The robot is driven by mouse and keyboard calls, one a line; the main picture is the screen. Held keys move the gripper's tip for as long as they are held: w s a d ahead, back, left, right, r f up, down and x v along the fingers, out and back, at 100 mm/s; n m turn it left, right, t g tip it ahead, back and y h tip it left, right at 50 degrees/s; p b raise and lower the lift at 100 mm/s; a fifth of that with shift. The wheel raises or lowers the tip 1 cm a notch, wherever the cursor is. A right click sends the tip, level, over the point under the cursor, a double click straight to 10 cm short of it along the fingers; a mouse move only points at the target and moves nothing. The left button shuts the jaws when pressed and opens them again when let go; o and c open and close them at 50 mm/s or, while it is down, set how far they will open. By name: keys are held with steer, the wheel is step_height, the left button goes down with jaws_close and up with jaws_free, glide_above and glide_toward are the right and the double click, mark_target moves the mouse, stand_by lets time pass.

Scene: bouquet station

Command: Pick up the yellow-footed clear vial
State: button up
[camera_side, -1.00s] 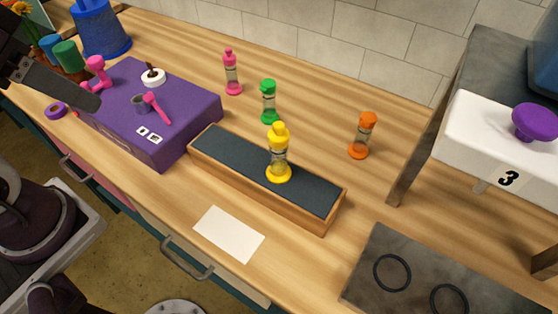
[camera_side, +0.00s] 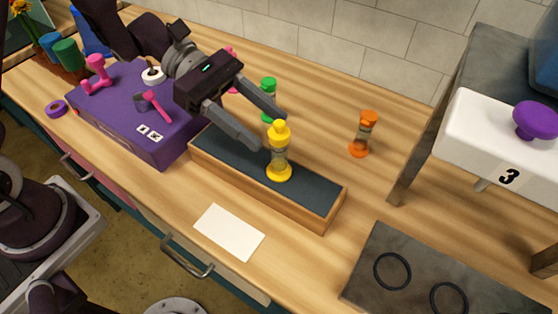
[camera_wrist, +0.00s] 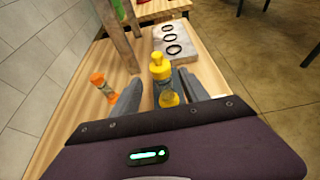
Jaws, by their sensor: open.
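The yellow-footed clear vial (camera_side: 279,158) stands upright on the dark top of a wooden block (camera_side: 310,193). It has a yellow cap and a clear middle. In the wrist view the vial (camera_wrist: 161,68) shows just beyond and between my fingertips, nearer the right one. My gripper (camera_side: 266,131) is open, its fingers pointing right toward the vial from the left, near its upper part. In the wrist view the open fingers (camera_wrist: 153,86) show nothing clasped between them. I cannot tell whether a finger touches the vial.
A green vial (camera_side: 268,90) stands behind my gripper, and a pink one is mostly hidden by it. An orange vial (camera_side: 364,134) stands to the right. A purple box (camera_side: 125,118) lies left, a white card (camera_side: 229,232) in front, and a grey plate (camera_side: 420,265) with black rings at front right.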

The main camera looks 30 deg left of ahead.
mark_target(285, 150)
steer(key=shift+d+f, duration=0.2)
steer(key=shift+f, duration=0.3)
steer(key=shift+d+f, duration=0.2)
steer(key=shift+f, duration=0.3)
steer(key=x, duration=0.6)
steer(key=shift+s+d+r, duration=0.15)
steer(key=shift+d, duration=0.05)
jaws_close()
